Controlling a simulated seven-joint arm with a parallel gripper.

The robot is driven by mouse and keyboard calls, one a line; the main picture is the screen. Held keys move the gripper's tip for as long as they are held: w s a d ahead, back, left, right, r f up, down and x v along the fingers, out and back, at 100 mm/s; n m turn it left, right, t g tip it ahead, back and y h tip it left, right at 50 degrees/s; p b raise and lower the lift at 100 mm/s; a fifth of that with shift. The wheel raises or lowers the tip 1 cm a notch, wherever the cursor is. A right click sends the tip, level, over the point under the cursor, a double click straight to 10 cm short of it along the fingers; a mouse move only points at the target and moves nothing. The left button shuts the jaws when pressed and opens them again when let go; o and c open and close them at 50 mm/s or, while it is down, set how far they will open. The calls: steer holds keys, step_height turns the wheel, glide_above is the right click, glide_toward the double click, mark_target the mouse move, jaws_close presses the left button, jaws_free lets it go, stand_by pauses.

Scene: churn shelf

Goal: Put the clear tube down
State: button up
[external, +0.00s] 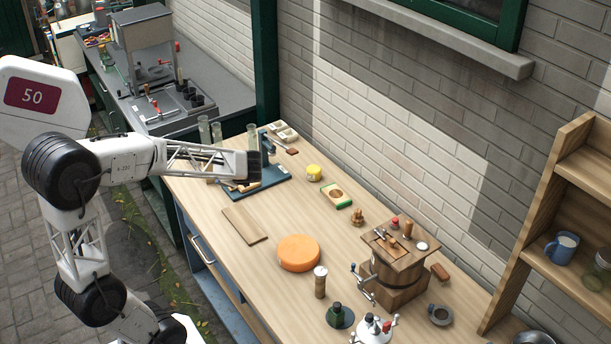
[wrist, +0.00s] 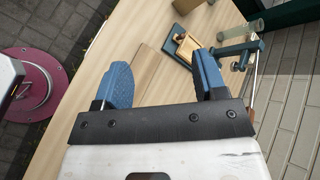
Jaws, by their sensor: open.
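A clear tube (external: 252,136) stands upright just behind my gripper in the external view, by the blue stand (external: 272,183). A clear tube also shows in the wrist view (wrist: 255,27), beside the blue clamp (wrist: 240,50); I cannot tell whether the clamp holds it. My gripper (external: 255,166) is above the far end of the wooden table. In the wrist view its blue fingers (wrist: 164,82) are spread apart with nothing between them. The tube is apart from the fingers there, up and to the right. My gripper hides part of the stand in the external view.
Two more clear tubes (external: 210,131) stand near the table's far left corner. A brick wall runs behind.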

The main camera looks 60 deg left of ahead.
steer(key=s+d+n+t+h, duration=0.2)
steer(key=s+d+h, duration=0.3)
steer(key=d, duration=1)
steer(key=s+d+f+n+t+h, duration=0.1)
steer(key=s+d+n+h, duration=0.4)
steer(key=d, duration=1)
steer(key=s, duration=0.3)
steer(key=shift+d+n+t+h, duration=0.2)
steer(key=shift+n+t+h, duration=0.1)
steer(key=shift+t+h, duration=0.1)
